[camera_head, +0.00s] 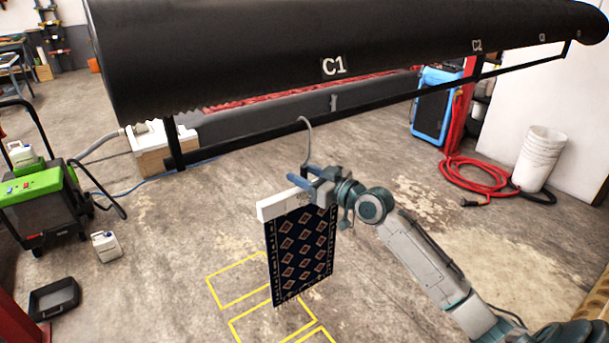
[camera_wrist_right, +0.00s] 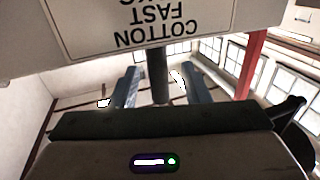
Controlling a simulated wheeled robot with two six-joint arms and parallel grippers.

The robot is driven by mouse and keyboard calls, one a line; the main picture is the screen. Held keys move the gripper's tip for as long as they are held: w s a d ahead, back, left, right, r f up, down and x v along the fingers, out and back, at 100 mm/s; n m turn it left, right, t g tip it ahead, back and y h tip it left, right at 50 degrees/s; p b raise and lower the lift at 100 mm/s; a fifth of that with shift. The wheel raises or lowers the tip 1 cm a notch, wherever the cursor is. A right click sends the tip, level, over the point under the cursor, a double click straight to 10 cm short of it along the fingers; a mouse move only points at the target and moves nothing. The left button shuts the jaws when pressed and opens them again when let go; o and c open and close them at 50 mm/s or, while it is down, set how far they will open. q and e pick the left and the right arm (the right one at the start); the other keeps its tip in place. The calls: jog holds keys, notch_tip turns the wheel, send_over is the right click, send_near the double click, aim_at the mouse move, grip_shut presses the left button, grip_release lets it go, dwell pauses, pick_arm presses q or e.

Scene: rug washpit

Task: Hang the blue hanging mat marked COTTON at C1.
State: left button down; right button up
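The blue hanging mat (camera_head: 300,255) has a dark blue field with a pattern of diamonds and hangs from a white header bar (camera_head: 275,207) with a grey hook (camera_head: 306,140) on top. My right gripper (camera_head: 306,178) has its blue fingers on either side of the hook's stem and holds the mat above the floor. In the right wrist view, an upside-down label (camera_wrist_right: 150,30) reads COTTON FAST. The C1 label (camera_head: 334,66) is on a big black roll, above and right of the hook. My left gripper is out of view.
A thin black rail (camera_head: 400,101) runs below the roll; the hook's top overlaps it in the picture, contact unclear. A green machine (camera_head: 40,200) stands left. A blue-framed unit (camera_head: 433,105), red hose (camera_head: 470,180) and white buckets (camera_head: 540,158) stand right. Yellow outlines (camera_head: 238,281) mark the floor.

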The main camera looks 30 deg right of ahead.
jog(key=shift+f, duration=0.1)
jog(key=shift+s+d+f, duration=0.1)
jog(key=shift+s+d, duration=0.05)
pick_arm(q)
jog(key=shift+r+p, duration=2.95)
pick_arm(e)
jog(key=v, duration=1)
jog(key=shift+s, duration=0.25)
